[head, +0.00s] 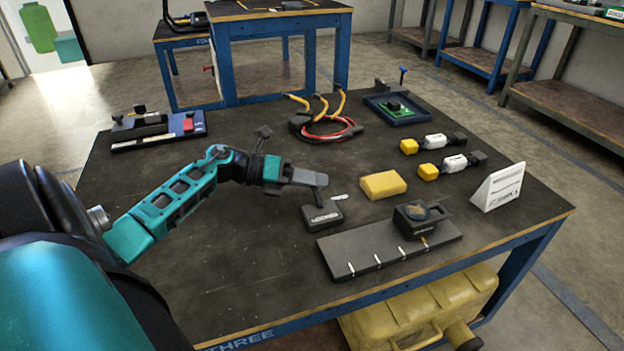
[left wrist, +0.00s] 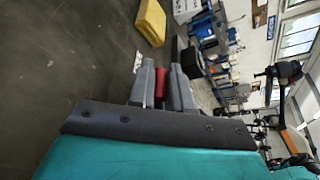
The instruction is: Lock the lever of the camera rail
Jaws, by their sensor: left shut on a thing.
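The camera rail (head: 365,250) is a flat dark grey plate at the table's front right. White marks and one orange mark run along its front edge. A black camera block (head: 412,222) sits toward its right end. I cannot make out the lever clearly. My left gripper (head: 322,181) is left of the rail, above a small black block (head: 322,216) with pale lettering. In the left wrist view, the gripper (left wrist: 166,68) is shut on a small red piece (left wrist: 160,83); the fingers hide part of it. My right gripper is not in view.
A yellow block (head: 382,185) lies behind the rail, and a white wedge sign (head: 498,187) stands right of it. Yellow-tipped connectors (head: 430,144), a cable bundle (head: 325,128) and a board tray (head: 395,109) lie farther back. The table's left front is clear.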

